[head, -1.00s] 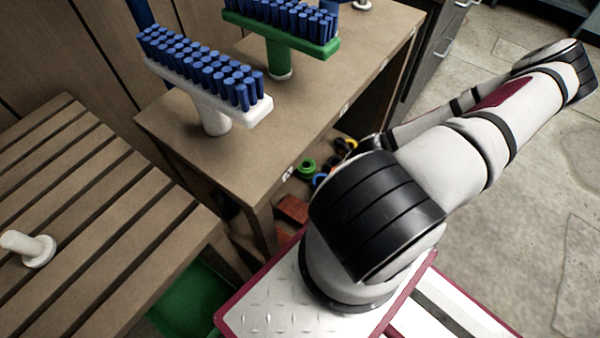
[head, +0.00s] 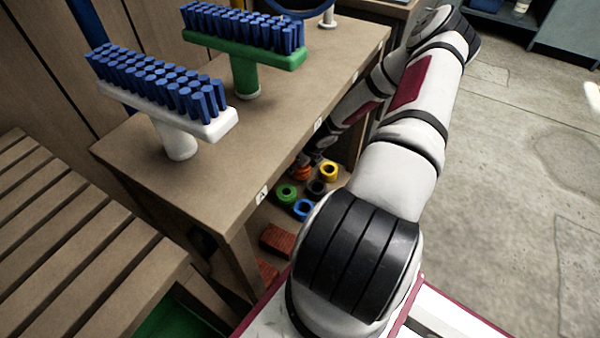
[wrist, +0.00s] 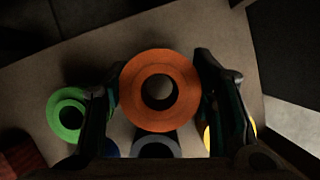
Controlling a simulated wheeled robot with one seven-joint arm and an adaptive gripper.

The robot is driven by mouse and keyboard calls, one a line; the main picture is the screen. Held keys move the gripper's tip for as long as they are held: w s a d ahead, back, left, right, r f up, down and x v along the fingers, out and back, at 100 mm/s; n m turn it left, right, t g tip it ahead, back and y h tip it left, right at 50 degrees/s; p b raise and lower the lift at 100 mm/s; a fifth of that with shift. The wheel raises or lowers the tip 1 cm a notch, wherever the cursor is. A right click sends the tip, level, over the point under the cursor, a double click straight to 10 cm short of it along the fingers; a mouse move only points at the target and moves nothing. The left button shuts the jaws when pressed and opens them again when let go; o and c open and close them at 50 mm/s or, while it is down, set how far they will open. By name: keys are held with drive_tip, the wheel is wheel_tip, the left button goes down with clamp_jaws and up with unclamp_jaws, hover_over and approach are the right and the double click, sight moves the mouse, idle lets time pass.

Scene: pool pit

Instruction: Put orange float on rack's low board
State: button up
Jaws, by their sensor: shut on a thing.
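The orange float (wrist: 160,62), a thick ring with a hole, is between the fingers of my gripper (wrist: 160,90) in the wrist view. The gripper is shut on it, one finger on each side. In the head view the orange float (head: 301,173) shows small at the end of my arm, under the table, partly hidden by the gripper. The low board (wrist: 225,45) lies beneath it in the wrist view. I cannot tell whether the float touches the board or is lifted above it.
Green (head: 287,194), blue (head: 304,209), black (head: 317,188) and yellow (head: 329,170) rings stand close by on the low board. Red-brown blocks (head: 277,240) lie nearer. The table top (head: 240,140) above carries a white brush (head: 180,140) and a green brush (head: 245,75). A slatted bench (head: 70,240) is at left.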

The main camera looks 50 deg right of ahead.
sight(306, 168)
drive_tip(key=shift+s+f+b, duration=0.1)
drive_tip(key=shift+f+b, duration=0.55)
drive_tip(key=shift+f, duration=0.8)
drive_tip(key=shift+f, duration=0.15)
drive_tip(key=o, duration=1.6)
drive_tip(key=shift+o, duration=0.2)
drive_tip(key=shift+p+v, duration=1.8)
drive_tip(key=shift+v, duration=2.1)
